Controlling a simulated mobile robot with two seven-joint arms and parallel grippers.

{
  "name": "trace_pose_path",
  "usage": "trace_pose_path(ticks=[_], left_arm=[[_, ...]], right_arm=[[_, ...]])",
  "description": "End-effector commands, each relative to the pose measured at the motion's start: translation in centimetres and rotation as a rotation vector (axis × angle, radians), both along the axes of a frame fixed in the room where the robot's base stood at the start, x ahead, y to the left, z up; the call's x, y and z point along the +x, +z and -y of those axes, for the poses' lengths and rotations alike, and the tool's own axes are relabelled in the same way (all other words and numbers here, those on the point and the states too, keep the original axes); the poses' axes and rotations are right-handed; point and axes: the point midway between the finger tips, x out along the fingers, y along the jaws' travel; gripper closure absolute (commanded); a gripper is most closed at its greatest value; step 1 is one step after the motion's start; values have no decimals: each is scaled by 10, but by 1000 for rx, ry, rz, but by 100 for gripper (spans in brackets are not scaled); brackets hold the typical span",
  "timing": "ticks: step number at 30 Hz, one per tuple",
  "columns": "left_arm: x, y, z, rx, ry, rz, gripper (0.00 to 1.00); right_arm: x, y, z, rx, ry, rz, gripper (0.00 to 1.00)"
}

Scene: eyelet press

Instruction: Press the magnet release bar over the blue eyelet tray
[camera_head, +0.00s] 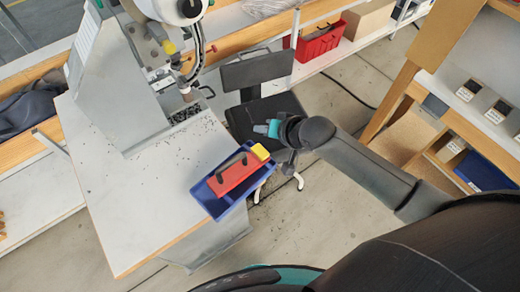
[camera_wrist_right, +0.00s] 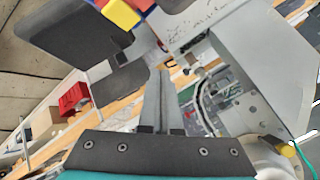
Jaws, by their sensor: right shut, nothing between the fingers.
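The blue eyelet tray (camera_head: 213,204) sits near the right edge of the press table. A red magnet release bar (camera_head: 232,178) with a black handle and a yellow end (camera_head: 260,152) lies over the tray. The red bar also shows at the top edge of the right wrist view (camera_wrist_right: 121,12), partly cut off. My right gripper (camera_head: 262,128) is beyond the table's right edge, above the black chair and apart from the bar. In the wrist view its fingers (camera_wrist_right: 164,75) are together and empty. My left gripper is not in view.
The grey press (camera_head: 115,85) stands at the table's back, with a pile of eyelets (camera_head: 185,113) under its head. Loose eyelets dot the white table top (camera_head: 150,215). A black chair (camera_head: 262,105) stands right of the table. A red bin (camera_head: 318,42) is on the back shelf.

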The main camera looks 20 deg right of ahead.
Motion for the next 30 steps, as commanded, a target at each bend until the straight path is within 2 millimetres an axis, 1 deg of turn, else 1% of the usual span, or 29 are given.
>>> trace_pose_path(ticks=[5,8,12,21,27,30], left_arm=[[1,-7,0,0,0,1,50],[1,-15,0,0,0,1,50],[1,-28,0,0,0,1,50],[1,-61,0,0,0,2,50],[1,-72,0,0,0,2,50],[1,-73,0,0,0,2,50]], right_arm=[[0,-10,0,-1,0,-1,100],[0,-19,0,-1,-1,-2,100],[0,-36,0,-1,-1,0,100],[0,-65,0,-1,1,1,100],[0,-85,0,-1,-1,-2,100],[0,-88,0,-1,0,0,100]])
